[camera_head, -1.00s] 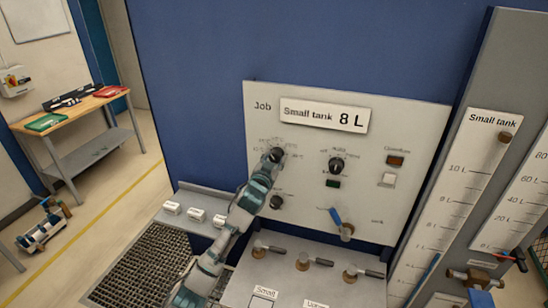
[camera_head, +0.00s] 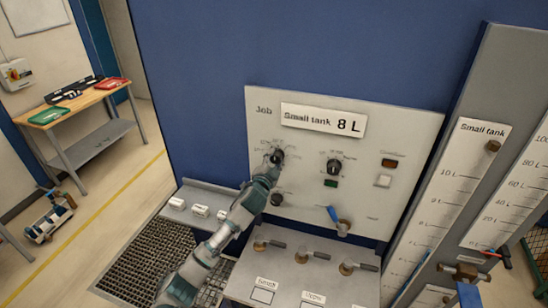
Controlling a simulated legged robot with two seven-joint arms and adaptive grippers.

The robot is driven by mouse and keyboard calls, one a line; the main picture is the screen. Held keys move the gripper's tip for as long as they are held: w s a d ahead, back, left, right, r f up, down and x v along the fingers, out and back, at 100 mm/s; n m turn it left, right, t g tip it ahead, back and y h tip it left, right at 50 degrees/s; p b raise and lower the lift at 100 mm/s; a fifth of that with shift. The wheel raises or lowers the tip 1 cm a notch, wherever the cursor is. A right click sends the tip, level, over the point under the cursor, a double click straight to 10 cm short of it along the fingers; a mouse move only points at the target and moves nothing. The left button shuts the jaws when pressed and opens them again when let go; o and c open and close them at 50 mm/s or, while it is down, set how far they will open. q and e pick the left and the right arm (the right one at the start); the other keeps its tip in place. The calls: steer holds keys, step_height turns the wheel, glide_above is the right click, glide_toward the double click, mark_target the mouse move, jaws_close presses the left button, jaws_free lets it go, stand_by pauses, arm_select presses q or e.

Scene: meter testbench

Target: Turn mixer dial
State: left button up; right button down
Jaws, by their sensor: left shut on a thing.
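A light panel (camera_head: 390,120) on the blue wall carries a label reading "Small tank 8 L" (camera_head: 322,120). The dial (camera_head: 277,155) at the panel's upper left is a dark round knob with printed markings around it. My left gripper (camera_head: 274,162) is at this dial and shut on it, and it covers the lower part of the dial. A second dark dial (camera_head: 334,167) sits to its right and is free. A smaller dark knob (camera_head: 277,199) is below the held dial, beside my left arm. My right gripper is not in view.
A blue-handled valve (camera_head: 338,220) sits low on the panel. Several valve levers (camera_head: 302,253) stand on the grey bench below. Tank gauges (camera_head: 458,185) are at the right. A wooden table (camera_head: 85,100) with trays stands at far left.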

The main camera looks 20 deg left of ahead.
arm_select(q)
steer(key=shift+d+r, duration=0.1)
steer(key=shift+r, duration=0.05)
stand_by(0.3)
steer(key=o, duration=1.1)
steer(key=shift+d, duration=0.1)
steer(key=shift+o, duration=0.2)
steer(key=s, duration=1.1)
steer(key=shift+s+a+f, duration=0.2)
steer(key=shift+s+a, duration=0.05)
steer(key=shift+s, duration=0.15)
